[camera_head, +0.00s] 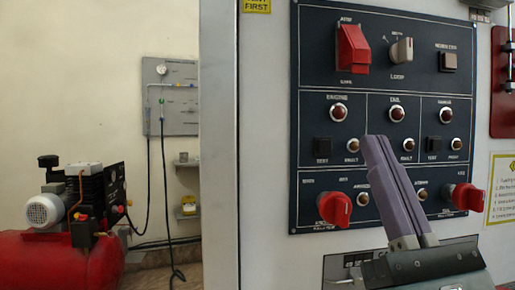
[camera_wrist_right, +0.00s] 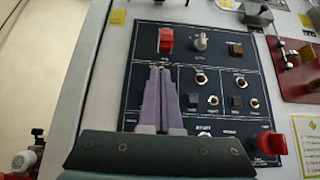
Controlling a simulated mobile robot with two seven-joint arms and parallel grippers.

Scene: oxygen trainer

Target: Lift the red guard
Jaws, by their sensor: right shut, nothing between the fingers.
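The red guard (camera_head: 353,48) is at the upper left of the dark control panel (camera_head: 312,75), beside a rotary selector knob. It looks lowered over its switch, though I cannot be sure. In the right wrist view the red guard (camera_wrist_right: 166,40) shows just beyond my fingertips. My right gripper (camera_head: 378,140) is shut and empty, its purple fingers pointing up in front of the panel's middle, below the guard and apart from it in the head view. The right gripper also shows in the wrist view (camera_wrist_right: 160,70). My left gripper is not in view.
The rotary knob (camera_head: 401,50) and a square button (camera_head: 448,62) sit right of the guard. Indicator lamps and two red knobs (camera_head: 335,208) (camera_head: 468,198) are lower on the panel. A red compressor (camera_head: 70,255) stands far left. The space before the guard looks clear.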

